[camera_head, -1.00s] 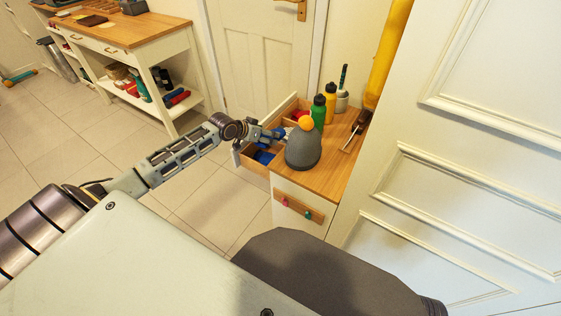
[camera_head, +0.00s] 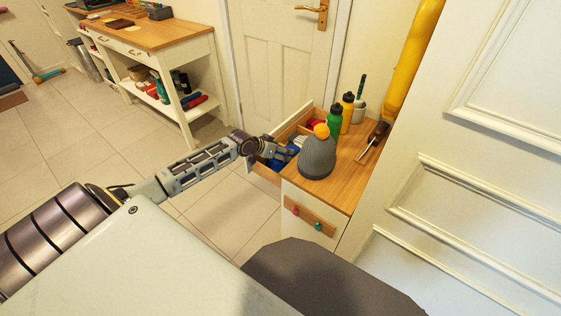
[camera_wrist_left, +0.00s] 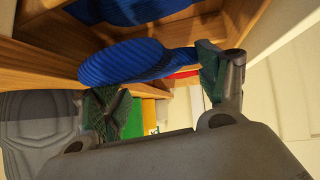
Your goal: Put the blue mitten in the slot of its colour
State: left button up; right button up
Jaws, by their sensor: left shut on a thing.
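The blue mitten (camera_wrist_left: 125,62), ribbed and knitted, lies between the fingers of my left gripper (camera_wrist_left: 160,92) in the left wrist view. In the head view, my left gripper (camera_head: 283,153) is at the open drawer (camera_head: 265,181), and the mitten is too small there to tell apart from other blue. The drawer has wooden compartments. Another piece of blue cloth (camera_wrist_left: 130,8) lies in a compartment at the top of the left wrist view. Red shows in a farther compartment (camera_head: 317,126). My right gripper is not in view.
A white panelled door (camera_head: 480,180) is close on the right.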

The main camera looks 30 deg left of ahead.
pick_arm(q)
jog(key=shift+f, duration=0.35)
